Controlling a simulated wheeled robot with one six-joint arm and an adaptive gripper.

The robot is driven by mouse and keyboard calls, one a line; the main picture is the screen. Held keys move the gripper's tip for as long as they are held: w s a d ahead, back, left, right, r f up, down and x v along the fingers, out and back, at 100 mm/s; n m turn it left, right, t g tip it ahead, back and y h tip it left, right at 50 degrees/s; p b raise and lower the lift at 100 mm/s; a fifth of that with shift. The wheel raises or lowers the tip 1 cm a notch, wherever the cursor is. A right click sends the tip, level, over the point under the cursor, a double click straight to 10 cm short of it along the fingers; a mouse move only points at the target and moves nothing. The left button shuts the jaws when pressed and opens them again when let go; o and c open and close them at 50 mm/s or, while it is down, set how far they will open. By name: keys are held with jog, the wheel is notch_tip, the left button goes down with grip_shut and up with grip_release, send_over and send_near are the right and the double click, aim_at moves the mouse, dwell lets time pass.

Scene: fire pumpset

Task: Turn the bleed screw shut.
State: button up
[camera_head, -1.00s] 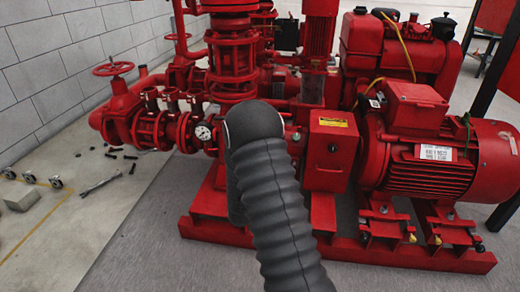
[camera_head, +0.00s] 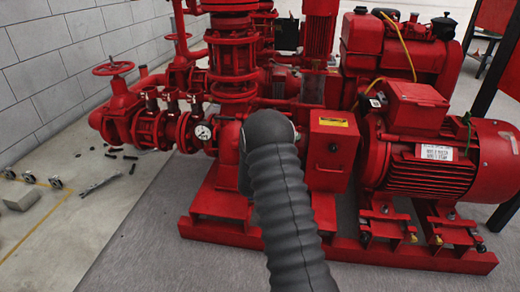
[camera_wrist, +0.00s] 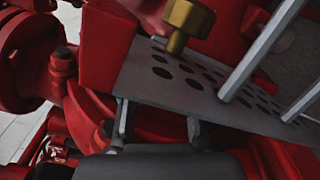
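The screw is beyond the fingertips and not touched. In the head view my dark ribbed arm hides the gripper, and I cannot make out the screw there.
The perforated plate (camera_wrist: 210,92) and pale bars (camera_wrist: 262,45) lie close to the fingers. The red pumpset (camera_head: 240,205) fills the middle, with a motor (camera_head: 450,165) at right and a gauge (camera_head: 203,132) left of my arm. A spanner (camera_head: 100,182) lies on the floor at left.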

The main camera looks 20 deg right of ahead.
grip_shut()
jog(key=shift+f+b, duration=0.1)
jog(key=shift+b, duration=0.2)
jog(key=shift+r+m+b, duration=0.2)
jog(key=shift+m+b, duration=0.8)
jog(key=shift+m, duration=6)
grip_release()
